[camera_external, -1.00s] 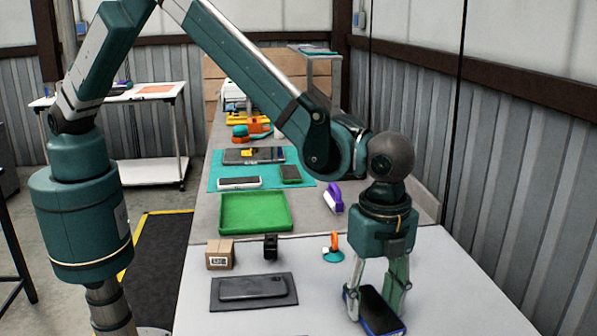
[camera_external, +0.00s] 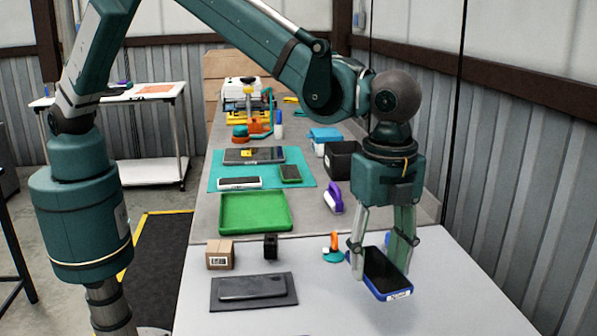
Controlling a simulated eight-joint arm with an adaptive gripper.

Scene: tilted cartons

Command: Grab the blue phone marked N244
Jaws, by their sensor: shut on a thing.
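The blue phone (camera_external: 386,275) has a dark screen, a blue edge and a small white label at its near end; the label's text is too small to read. My gripper (camera_external: 385,268) points down at the right of the white table (camera_external: 330,308) and is shut on the phone, with one finger at each long side. The phone hangs tilted, its near end lower, and appears to be above the table top.
A dark phone (camera_external: 252,287) lies on a black pad (camera_external: 225,300) at the left. A small carton (camera_external: 220,254), a black block (camera_external: 270,246) and an orange-and-teal tool (camera_external: 334,247) stand behind. A green tray (camera_external: 255,230) and purple-handled tool (camera_external: 333,197) lie further back.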

